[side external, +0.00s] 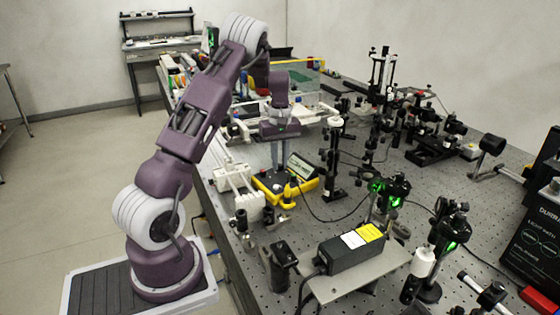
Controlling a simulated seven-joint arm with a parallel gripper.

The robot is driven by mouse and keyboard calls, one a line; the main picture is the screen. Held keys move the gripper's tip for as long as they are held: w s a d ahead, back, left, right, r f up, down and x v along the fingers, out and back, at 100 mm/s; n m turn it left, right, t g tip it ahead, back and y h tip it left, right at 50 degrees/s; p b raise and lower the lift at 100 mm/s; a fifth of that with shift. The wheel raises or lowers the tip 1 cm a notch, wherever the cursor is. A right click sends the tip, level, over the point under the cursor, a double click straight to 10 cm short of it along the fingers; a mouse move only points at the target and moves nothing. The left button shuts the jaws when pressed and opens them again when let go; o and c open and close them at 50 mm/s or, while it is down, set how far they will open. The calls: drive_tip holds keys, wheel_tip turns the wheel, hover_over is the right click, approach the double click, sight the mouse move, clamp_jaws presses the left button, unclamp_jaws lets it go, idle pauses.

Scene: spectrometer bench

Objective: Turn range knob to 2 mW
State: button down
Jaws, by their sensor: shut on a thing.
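The yellow power meter (307,189) lies on the optical bench near its left edge, with its dark display face (300,167) tilted up. My gripper (279,177) points straight down over the meter, with its fingers reaching the meter's left part. It is shut on the range knob, which is mostly hidden between the fingertips and too small to read. The knob's setting and the scale marks cannot be made out from this view.
A black laser box (352,248) on a metal plate stands in front. Black post-mounted optics (333,160) stand close to the meter's right. White fixtures (236,178) are at its left. A dark cable (318,216) runs from the meter across the bench.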

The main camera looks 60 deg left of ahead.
sight(280, 164)
drive_tip(key=c, duration=1.3)
unclamp_jaws()
drive_tip(key=shift+c, duration=0.2)
wheel_tip(280, 164, up, 7)
drive_tip(key=shift+r, duration=0.1)
